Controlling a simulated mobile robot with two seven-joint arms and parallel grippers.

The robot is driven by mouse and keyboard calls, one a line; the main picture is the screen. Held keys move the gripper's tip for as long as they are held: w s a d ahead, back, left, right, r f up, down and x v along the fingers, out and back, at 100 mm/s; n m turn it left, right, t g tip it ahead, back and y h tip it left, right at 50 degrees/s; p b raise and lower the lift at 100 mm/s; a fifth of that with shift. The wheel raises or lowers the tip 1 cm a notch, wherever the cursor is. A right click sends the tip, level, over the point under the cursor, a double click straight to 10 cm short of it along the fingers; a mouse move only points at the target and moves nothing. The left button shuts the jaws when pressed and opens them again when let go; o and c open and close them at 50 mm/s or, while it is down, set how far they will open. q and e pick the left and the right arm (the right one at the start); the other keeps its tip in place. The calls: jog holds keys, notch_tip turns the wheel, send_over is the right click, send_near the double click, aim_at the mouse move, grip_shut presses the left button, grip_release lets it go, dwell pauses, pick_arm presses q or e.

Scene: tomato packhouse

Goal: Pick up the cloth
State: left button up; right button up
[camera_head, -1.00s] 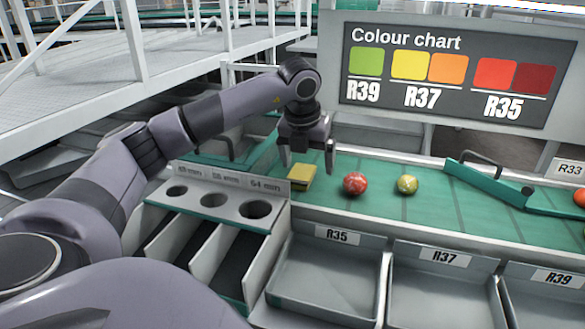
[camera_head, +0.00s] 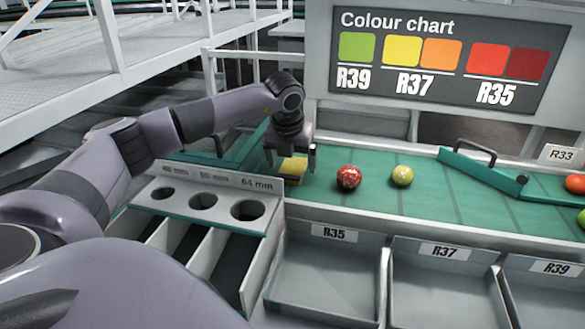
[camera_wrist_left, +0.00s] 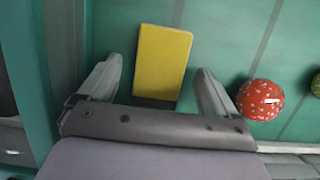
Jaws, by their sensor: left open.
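The cloth (camera_head: 292,168) is a yellow folded block lying on the green belt in the head view, partly hidden by my left gripper. It also shows as a yellow rectangle in the left wrist view (camera_wrist_left: 161,60). My left gripper (camera_head: 292,160) is open, with its fingers around the near end of the cloth. In the left wrist view, my left gripper (camera_wrist_left: 157,82) has one finger on each side of the cloth, with a gap on both sides. My right gripper is not in view.
A red speckled tomato (camera_head: 349,177) lies on the belt (camera_head: 400,205) just right of my left gripper, with a yellow-green tomato (camera_head: 402,175) beyond it. A sizing board (camera_head: 225,203) with round holes and trays labelled R35 (camera_head: 325,262) and R37 (camera_head: 440,285) stand in front.

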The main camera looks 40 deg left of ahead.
pick_arm(q)
jog(key=shift+w+a+f, duration=0.1)
jog(key=shift+f, duration=0.2)
jog(key=shift+f, duration=0.2)
jog(key=c, duration=1.1)
